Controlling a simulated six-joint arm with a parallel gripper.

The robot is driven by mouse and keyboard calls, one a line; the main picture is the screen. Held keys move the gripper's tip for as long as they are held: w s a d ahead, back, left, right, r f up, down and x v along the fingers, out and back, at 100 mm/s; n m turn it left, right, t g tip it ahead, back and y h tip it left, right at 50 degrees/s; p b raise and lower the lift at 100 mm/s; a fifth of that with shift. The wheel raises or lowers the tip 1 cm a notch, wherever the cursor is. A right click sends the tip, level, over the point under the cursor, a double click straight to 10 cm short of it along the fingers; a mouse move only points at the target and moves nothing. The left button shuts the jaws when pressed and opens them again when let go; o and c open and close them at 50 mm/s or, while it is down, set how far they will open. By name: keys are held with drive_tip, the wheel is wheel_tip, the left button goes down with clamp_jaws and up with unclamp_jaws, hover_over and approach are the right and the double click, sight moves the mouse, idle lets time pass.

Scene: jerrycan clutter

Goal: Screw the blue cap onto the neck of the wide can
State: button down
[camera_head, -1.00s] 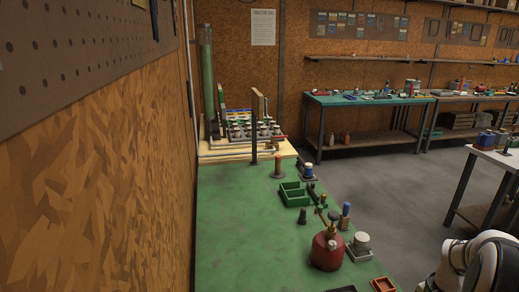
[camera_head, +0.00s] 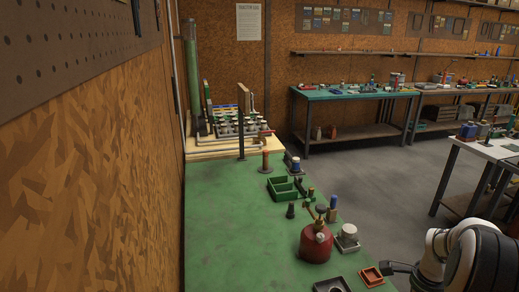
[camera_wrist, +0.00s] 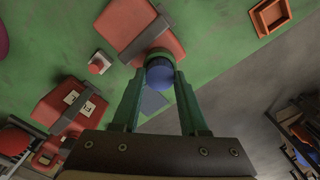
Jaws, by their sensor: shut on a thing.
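In the wrist view my gripper (camera_wrist: 162,84) has its two green fingers closed on the blue cap (camera_wrist: 160,76), with a dark ring showing at its far side. A red can (camera_wrist: 165,42) with a brownish band lies just beyond the fingertips, and the cap overlaps its near edge in the picture. I cannot tell whether the cap touches this can, and no neck shows clearly there. A second red can (camera_wrist: 66,103) with a white label is at the left. I cannot tell which is the wide can. The fingers and held cap are not clear in the head view.
An orange tray (camera_wrist: 270,16) lies at the wrist view's upper right. A small red-topped white piece (camera_wrist: 98,63) sits between the cans. In the head view a red round canister (camera_head: 315,245) stands on the green bench (camera_head: 225,225), whose left part is clear.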

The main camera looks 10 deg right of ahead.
drive_tip(key=m, duration=0.5)
drive_tip(key=m, duration=0.5)
drive_tip(key=c, duration=0.8)
unclamp_jaws()
drive_tip(key=shift+o, duration=0.2)
drive_tip(key=shift+r, duration=1.45)
drive_tip(key=shift+o, duration=0.2)
drive_tip(key=o, duration=0.5)
